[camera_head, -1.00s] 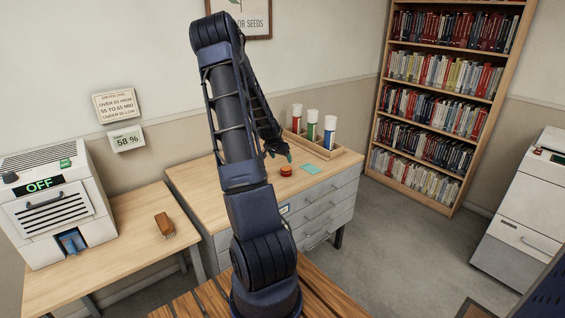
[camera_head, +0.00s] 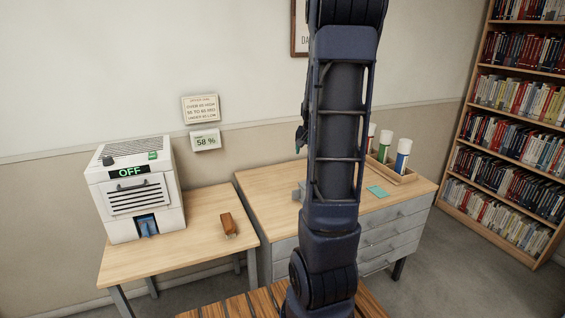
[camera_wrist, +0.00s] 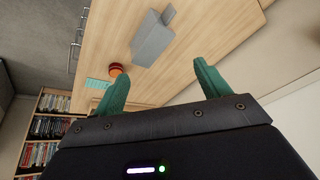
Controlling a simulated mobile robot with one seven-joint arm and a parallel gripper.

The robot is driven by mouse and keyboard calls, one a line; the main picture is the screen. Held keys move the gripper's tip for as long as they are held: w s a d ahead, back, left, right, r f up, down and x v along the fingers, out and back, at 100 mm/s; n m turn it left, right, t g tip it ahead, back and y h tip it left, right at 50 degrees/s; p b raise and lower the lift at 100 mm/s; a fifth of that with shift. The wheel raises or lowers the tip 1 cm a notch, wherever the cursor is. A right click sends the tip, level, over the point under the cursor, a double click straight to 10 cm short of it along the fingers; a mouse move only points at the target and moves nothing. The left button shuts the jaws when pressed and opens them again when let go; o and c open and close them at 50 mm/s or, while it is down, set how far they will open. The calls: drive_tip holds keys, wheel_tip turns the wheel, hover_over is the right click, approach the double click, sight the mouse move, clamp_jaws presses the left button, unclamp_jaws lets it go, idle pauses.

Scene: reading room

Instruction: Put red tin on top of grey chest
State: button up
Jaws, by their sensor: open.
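The red tin (camera_wrist: 116,69) is small and round; in the wrist view it lies on the wooden top of the grey chest of drawers (camera_wrist: 192,27), left of my left finger's tip. In the head view my arm hides the tin. The chest, with grey drawer fronts and a pale wooden top, stands behind my arm (camera_head: 390,240). My gripper (camera_wrist: 160,72) has two green fingers spread wide with nothing between them. In the head view it is mostly hidden, with a part of it (camera_head: 299,143) showing left of the arm, above the chest.
A small grey block (camera_wrist: 152,40) lies by the tin; it also shows in the head view (camera_head: 299,190). A teal card (camera_head: 377,191) and wooden rack of tubes (camera_head: 402,176) are on the chest. Left table (camera_head: 180,252) bears a white machine (camera_head: 140,190) and brown object (camera_head: 229,224).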

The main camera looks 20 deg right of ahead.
drive_tip(key=s+a+r+n+y, duration=0.1)
drive_tip(key=s+a+r+n, duration=0.1)
drive_tip(key=s+a+r, duration=0.4)
drive_tip(key=s+a+r+n, duration=0.2)
drive_tip(key=s+a+r, duration=0.15)
drive_tip(key=a, duration=0.35)
drive_tip(key=s+a+n, duration=0.2)
drive_tip(key=s+a, duration=0.2)
drive_tip(key=s, duration=0.3)
drive_tip(key=s+a+r+n, duration=0.1)
drive_tip(key=s+a+n, duration=0.1)
drive_tip(key=s+a, duration=0.3)
drive_tip(key=s, duration=0.2)
drive_tip(key=shift+s+r+n+t+y, duration=0.25)
drive_tip(key=shift+s+n+t+y, duration=0.05)
drive_tip(key=shift+s, duration=0.1)
